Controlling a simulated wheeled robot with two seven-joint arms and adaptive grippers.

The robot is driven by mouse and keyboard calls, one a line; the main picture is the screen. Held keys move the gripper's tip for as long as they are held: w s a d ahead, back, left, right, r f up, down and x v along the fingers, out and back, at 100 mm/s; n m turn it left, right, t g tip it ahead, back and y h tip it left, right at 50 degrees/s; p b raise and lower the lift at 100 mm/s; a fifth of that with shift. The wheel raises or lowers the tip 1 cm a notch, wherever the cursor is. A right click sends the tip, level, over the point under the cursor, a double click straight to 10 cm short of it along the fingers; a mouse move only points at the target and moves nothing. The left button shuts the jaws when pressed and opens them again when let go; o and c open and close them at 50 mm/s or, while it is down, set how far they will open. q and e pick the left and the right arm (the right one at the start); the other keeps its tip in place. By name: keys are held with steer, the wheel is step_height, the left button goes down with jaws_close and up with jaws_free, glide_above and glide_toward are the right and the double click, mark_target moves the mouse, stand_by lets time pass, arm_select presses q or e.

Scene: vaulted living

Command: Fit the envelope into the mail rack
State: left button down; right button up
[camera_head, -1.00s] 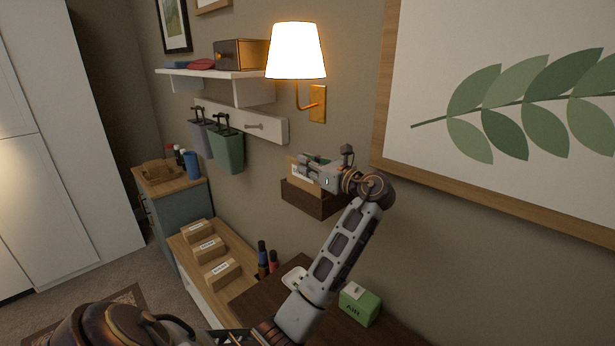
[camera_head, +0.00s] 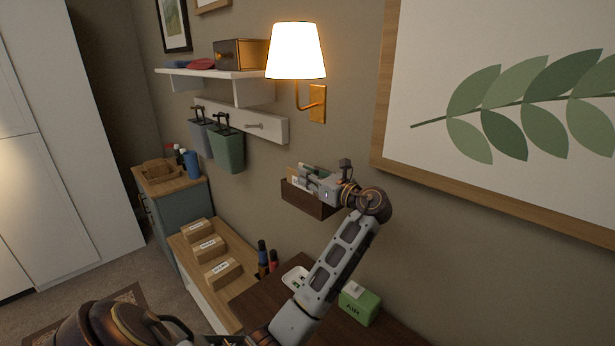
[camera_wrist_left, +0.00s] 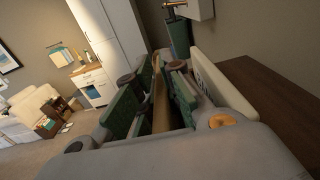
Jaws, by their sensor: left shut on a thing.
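The mail rack (camera_head: 312,204) is a dark brown, open-topped wooden box on the wall, right of the hooks in the head view. My left gripper (camera_head: 307,176) is at the rack's top opening, shut on the tan envelope (camera_head: 293,173). In the left wrist view, the envelope (camera_wrist_left: 160,95) shows edge-on as a thin tan strip between the green finger pads. Its lower part is hidden behind the rack's front wall in the head view. I cannot tell how deep it sits or whether it touches the bottom. My right gripper is not in view.
A lit wall lamp (camera_head: 296,52) hangs above the rack, and a framed leaf picture (camera_head: 440,60) is to its right. Grey and green bins (camera_head: 227,150) hang at left. Below are a dark desk with a green box (camera_head: 359,304) and a bench with several small parcels (camera_head: 222,271).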

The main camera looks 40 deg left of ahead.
arm_select(q)
steer(key=c, duration=1.5)
jaws_free()
steer(key=shift+c, duration=0.2)
steer(key=s+d+b, duration=0.1)
steer(key=d+b, duration=0.1)
steer(key=d, duration=1)
